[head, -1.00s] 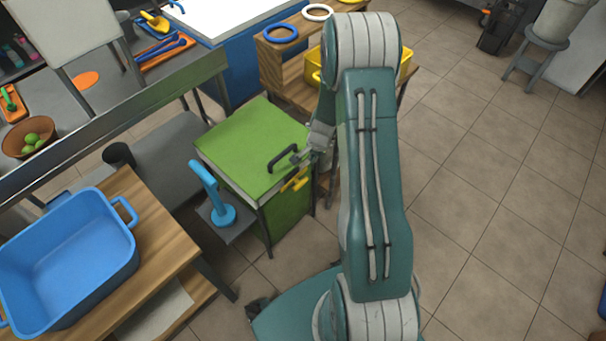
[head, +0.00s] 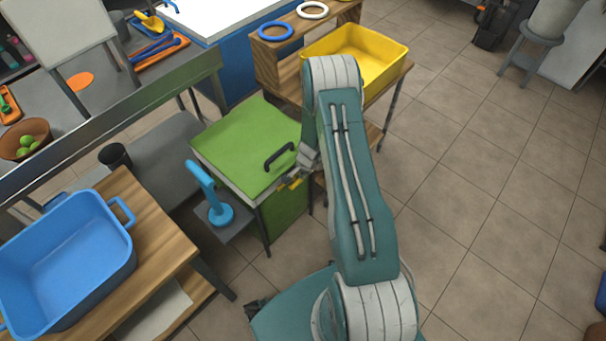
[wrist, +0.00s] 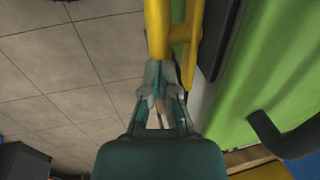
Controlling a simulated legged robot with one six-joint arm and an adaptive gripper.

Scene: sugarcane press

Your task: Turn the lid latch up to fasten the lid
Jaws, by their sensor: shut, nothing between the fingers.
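The green press box (head: 285,218) has a closed-looking green lid (head: 245,143) with a black handle (head: 279,157). The yellow latch (head: 291,183) is at the lid's front right edge, partly hidden by my gripper in the head view. In the wrist view the yellow latch (wrist: 157,28) runs down from the top edge to my fingertips, with a thinner yellow strip beside it. My gripper (wrist: 163,82) is shut and empty, its tips at the latch's lower end. They overlap it in the picture; I cannot tell whether they touch. The green lid (wrist: 262,75) is on the right.
A blue upright handle (head: 208,190) stands left of the box. A blue tub (head: 70,250) sits on the wooden table at left. A yellow bin (head: 372,58) stands on a wooden bench behind my arm. Tiled floor (head: 480,180) on the right is clear.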

